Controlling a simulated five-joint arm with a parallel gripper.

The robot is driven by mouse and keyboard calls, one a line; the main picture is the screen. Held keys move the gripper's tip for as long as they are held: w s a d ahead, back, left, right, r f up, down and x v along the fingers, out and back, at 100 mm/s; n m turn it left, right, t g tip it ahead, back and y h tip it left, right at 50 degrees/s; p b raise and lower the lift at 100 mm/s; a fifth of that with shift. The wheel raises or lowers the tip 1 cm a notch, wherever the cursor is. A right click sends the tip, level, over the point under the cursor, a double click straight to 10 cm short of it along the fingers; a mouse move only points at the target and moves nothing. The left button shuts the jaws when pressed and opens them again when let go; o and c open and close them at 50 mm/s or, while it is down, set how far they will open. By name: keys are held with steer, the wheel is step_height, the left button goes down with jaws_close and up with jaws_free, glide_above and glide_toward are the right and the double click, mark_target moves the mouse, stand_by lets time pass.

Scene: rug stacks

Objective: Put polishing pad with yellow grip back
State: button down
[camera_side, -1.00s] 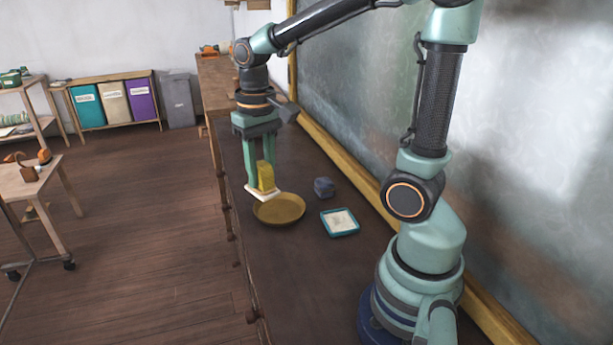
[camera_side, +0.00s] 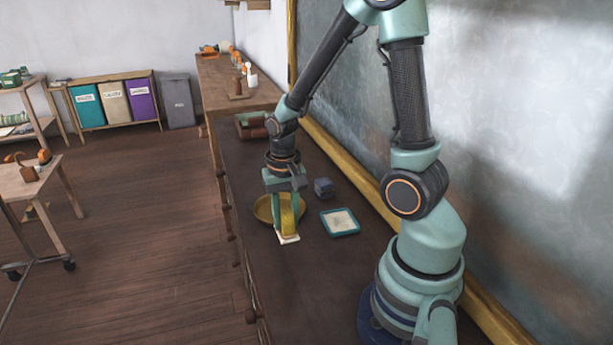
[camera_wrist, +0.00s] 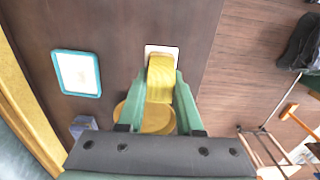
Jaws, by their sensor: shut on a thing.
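The polishing pad with the yellow grip (camera_side: 289,223) is between the fingers of my gripper (camera_side: 287,218), which is shut on its grip. Its white pad face (camera_side: 288,239) points down, at or just above the dark bench; I cannot tell if it touches. In the wrist view the yellow grip (camera_wrist: 160,78) sits between the green fingers (camera_wrist: 160,95). A round yellow-brown dish (camera_side: 263,209) lies just behind the gripper, partly hidden by it. A teal-rimmed square tray (camera_side: 324,228) with a pale inside lies to the right of the pad.
A small dark blue-grey block (camera_side: 323,187) lies behind the tray, near the board's wooden frame. A box with dark contents (camera_side: 252,127) stands farther back on the bench. The bench in front of the pad is clear; its edge lies to the left.

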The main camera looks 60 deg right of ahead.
mark_target(286, 233)
steer(key=shift+f, duration=2.45)
steer(key=shift+f, duration=0.1)
steer(key=c, duration=0.6)
jaws_free()
step_height(286, 233, up, 12)
steer(key=shift+r, duration=0.1)
steer(key=a+r+n+t, duration=0.2)
steer(key=a+r+n, duration=0.1)
steer(key=a+r+n+t, duration=0.1)
steer(key=a+r+n, duration=0.1)
steer(key=r+n, duration=0.1)
steer(key=a+r+n+t, duration=0.2)
steer(key=a+r+n, duration=0.1)
steer(key=r, duration=0.2)
steer(key=shift+s+a+t, duration=0.25)
steer(key=shift+a+t, duration=0.05)
steer(key=shift+a, duration=0.05)
